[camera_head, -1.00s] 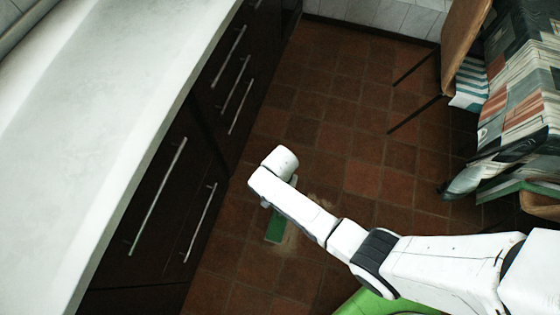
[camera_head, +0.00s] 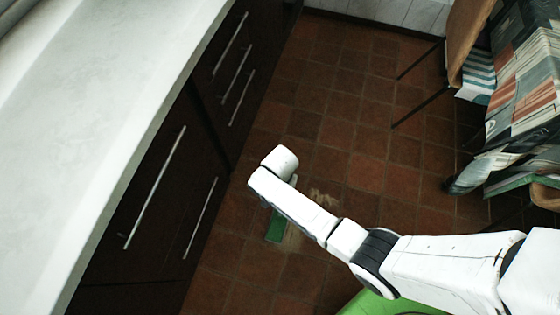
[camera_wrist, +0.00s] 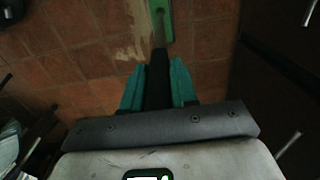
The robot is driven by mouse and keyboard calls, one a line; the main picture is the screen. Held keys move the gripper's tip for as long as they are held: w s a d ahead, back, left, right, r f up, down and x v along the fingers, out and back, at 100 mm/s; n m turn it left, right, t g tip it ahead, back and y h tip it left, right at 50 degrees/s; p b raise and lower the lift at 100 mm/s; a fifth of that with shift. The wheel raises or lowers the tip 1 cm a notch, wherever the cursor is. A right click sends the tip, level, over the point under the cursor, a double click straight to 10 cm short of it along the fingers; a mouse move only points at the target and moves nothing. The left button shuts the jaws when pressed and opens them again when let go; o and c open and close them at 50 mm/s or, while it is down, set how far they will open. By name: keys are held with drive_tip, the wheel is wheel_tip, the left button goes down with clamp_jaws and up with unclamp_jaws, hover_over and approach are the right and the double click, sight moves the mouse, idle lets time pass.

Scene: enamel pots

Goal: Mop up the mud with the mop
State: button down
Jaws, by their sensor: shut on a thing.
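My gripper (camera_wrist: 158,68) has two teal fingers, shut on the dark handle of the mop (camera_wrist: 158,84). The green mop head (camera_wrist: 161,18) lies ahead of the fingers in the wrist view. In the head view the mop head (camera_head: 277,227) shows low by the floor, beneath the end of my arm, which hides the gripper and most of the handle. The mud (camera_head: 322,197) is a pale brown smear on the tiles, partly hidden by my arm. In the wrist view the mud (camera_wrist: 138,40) lies just left of the mop head.
Dark cabinets (camera_head: 150,225) with metal handles and a pale counter (camera_head: 90,110) stand close on the left.

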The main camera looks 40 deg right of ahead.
drive_tip(key=shift+f+b, duration=0.3)
drive_tip(key=shift+f, duration=0.05)
idle(0.7)
drive_tip(key=shift+r, duration=0.1)
drive_tip(key=shift+s+d, duration=0.15)
drive_tip(key=shift+s, duration=0.05)
drive_tip(key=s+d+p, duration=0.5)
drive_tip(key=s+d, duration=0.1)
drive_tip(key=s, duration=0.2)
drive_tip(key=w+a+b, duration=0.1)
drive_tip(key=w+a, duration=0.1)
drive_tip(key=w+a+b, duration=0.1)
drive_tip(key=w+a, duration=0.1)
drive_tip(key=w, duration=0.1)
drive_tip(key=w+a+b, duration=0.2)
drive_tip(key=w, duration=0.1)
drive_tip(key=shift+w+a+f, duration=0.1)
drive_tip(key=shift+f, duration=0.2)
wheel_tip(320, 180, up, 4)
drive_tip(key=p, duration=0.4)
drive_tip(key=shift+r, duration=0.15)
drive_tip(key=shift+w, duration=0.1)
